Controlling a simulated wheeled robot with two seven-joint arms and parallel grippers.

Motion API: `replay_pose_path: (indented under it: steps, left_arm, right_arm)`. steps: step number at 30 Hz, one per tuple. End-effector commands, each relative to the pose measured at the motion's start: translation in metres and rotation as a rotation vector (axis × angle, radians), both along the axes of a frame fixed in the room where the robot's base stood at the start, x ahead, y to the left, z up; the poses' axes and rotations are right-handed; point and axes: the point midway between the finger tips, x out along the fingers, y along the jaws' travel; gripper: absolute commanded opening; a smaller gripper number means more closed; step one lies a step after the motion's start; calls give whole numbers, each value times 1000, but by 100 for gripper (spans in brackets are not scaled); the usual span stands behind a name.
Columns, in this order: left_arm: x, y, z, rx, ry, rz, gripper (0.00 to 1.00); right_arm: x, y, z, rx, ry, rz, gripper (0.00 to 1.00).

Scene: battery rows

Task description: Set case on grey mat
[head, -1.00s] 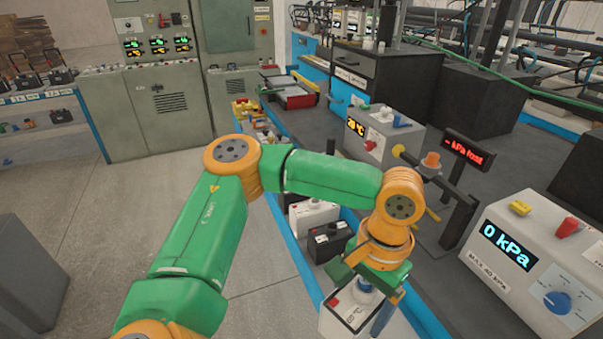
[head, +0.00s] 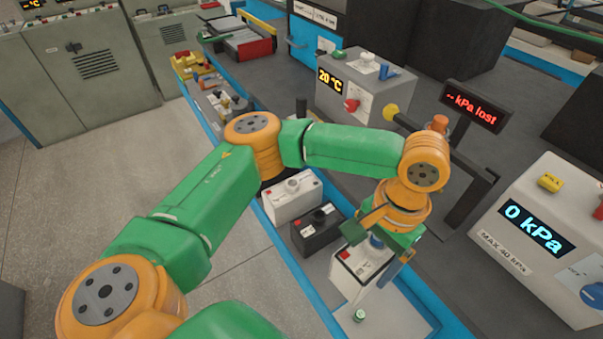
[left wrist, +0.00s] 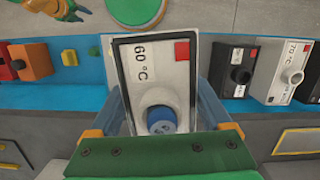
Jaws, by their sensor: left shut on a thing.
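My left gripper (head: 380,248) is shut on a white case (head: 347,280) with a dark edge, a red square and a blue cap. In the left wrist view the case (left wrist: 183,75) sits between the fingers and bears a "60 °C" label. In the head view it shows over the left part of a pale grey mat (head: 408,318), apparently raised; contact cannot be told. The gripper and case hide part of the mat. My right gripper is not in view.
A black case (head: 315,236) and a white case (head: 288,206) stand in a row beside the held case. A small green can-like item (head: 359,315) is on the mat. A pressure box (head: 545,235) stands to the right and a 20 °C box (head: 362,92) behind.

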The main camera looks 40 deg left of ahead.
Motion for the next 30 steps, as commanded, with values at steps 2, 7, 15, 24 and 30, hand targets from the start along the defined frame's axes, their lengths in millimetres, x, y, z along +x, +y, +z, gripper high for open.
replay_pose_path:
  steps: [2, 7, 15, 24, 30]
  left_arm:
    - [-5, -17, -7, -4, 4, -29, 7]
    - [-17, -52, -17, -4, 4, -72, 7]
    - [-35, -86, -23, -2, 2, -93, 7]
    - [-13, -46, -45, 2, 1, -86, 7]
    - [9, -5, -68, 2, 2, -86, 7]
  right_arm:
    - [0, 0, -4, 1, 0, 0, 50]
    - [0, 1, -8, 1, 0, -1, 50]
    - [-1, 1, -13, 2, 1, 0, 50]
    - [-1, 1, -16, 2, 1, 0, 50]
    - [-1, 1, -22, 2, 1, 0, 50]
